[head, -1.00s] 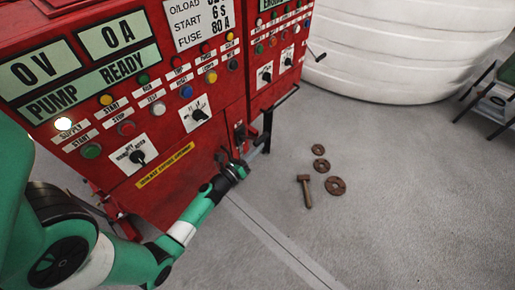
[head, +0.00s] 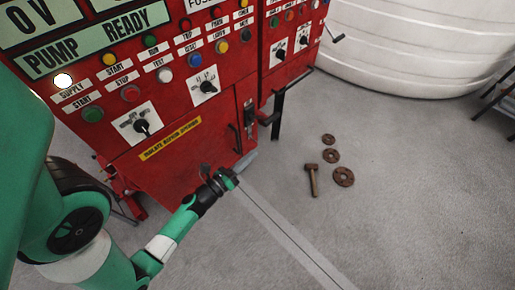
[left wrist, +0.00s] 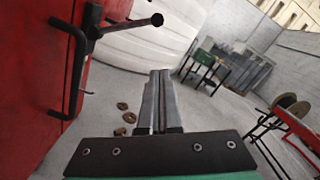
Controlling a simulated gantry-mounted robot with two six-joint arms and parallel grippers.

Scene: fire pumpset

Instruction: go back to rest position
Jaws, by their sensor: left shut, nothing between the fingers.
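My left gripper (head: 245,163) is in front of the lower part of the red pump control cabinet (head: 185,175), just below the black door handle (head: 235,140). In the left wrist view, its two grey fingers (left wrist: 158,100) lie together with nothing between them. The gripper is apart from the handle and the switch lever (left wrist: 125,22), which stand to the left in the left wrist view. The "PUMP READY" panel (head: 95,42) is on the cabinet front, and a white lamp (head: 63,81) beside SUPPLY is lit. My right gripper is not in view.
A hammer (head: 312,180) and rusty rings (head: 343,177) lie on the grey floor (head: 410,220). A large white tank (head: 420,50) stands behind. A small table (left wrist: 207,65) shows in the left wrist view. Open floor lies to the right of the cabinet.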

